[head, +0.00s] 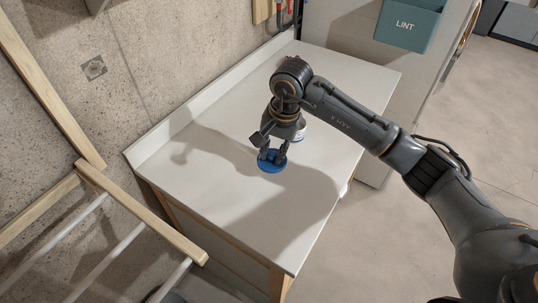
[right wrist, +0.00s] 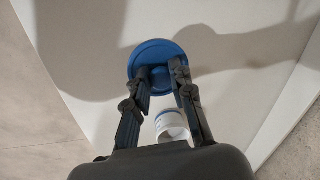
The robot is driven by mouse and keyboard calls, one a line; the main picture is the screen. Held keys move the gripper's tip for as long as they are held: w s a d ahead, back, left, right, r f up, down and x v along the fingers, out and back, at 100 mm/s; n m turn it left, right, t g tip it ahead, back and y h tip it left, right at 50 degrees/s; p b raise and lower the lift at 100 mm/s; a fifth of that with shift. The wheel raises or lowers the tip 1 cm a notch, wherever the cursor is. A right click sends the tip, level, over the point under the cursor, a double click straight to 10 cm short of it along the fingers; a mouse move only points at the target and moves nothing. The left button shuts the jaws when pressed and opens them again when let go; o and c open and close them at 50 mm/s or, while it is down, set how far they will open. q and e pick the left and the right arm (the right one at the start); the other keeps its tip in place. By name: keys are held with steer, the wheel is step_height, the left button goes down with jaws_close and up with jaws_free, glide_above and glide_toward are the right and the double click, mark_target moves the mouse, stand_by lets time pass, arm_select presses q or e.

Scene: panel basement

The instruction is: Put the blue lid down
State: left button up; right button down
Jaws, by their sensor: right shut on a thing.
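The blue lid (head: 272,163) is a round disc at the middle of the white table (head: 225,195). It also shows in the right wrist view (right wrist: 148,52), between and just beyond my fingertips. My right gripper (head: 273,155) points down from above and is shut on the lid's raised middle part. The lid looks level and at or very close to the tabletop; I cannot tell if it touches. A white container with a blue band (head: 301,131) stands behind the gripper, partly hidden by it; it shows in the right wrist view (right wrist: 171,127) too. My left gripper is not in view.
A wooden rack with white rods (head: 140,212) stands along the left side. A teal bin marked LINT (head: 408,24) hangs on a pale cabinet beyond the table. A concrete wall rises behind the table. The tabletop around the lid is mostly clear.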

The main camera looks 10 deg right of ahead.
mark_target(269, 161)
steer(key=shift+w+a+f, duration=0.2)
steer(key=shift+w+f, duration=0.3)
steer(key=shift+f, duration=0.1)
steer(key=f+p, duration=0.2)
steer(key=shift+w+a+f, duration=0.15)
steer(key=shift+w+f, duration=0.05)
steer(key=shift+f, duration=0.65)
steer(key=shift+f+b, duration=0.65)
steer(key=shift+b, duration=0.15)
steer(key=c, duration=1.2)
jaws_free()
steer(key=shift+o, duration=0.3)
steer(key=shift+r, duration=0.1)
